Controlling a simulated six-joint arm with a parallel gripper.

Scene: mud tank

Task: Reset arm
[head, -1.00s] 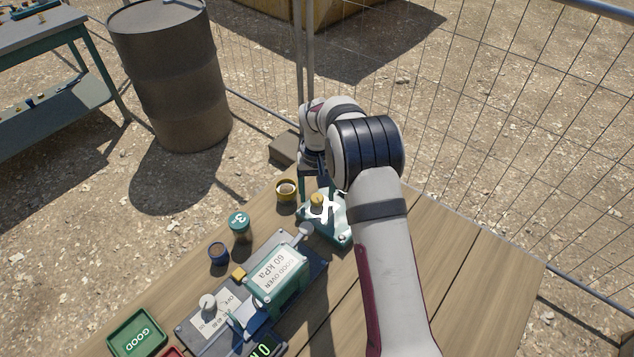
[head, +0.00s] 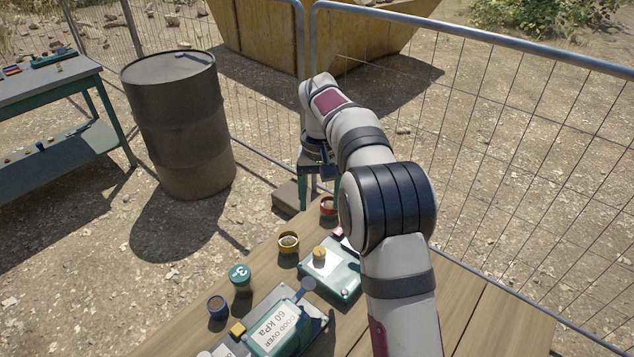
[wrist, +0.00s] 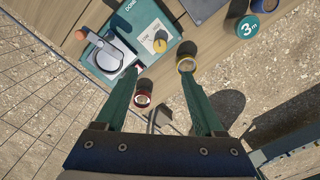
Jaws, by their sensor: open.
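My arm reaches over the wooden table from the right in the head view. My gripper (wrist: 163,100) shows in the wrist view with its two green fingers wide apart and nothing between them. In the head view it hangs near the table's far corner, partly hidden by my arm. A red-rimmed cup (wrist: 143,92) stands near the left fingertip, and a yellow-rimmed cup (wrist: 187,63) stands near the right fingertip. Both cups also show in the head view, red (head: 328,206) and yellow (head: 288,241).
A teal-based device with a yellow knob (head: 319,254) sits beside my arm. A wire fence (head: 480,110) runs behind the table. A barrel (head: 178,120) stands at left.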

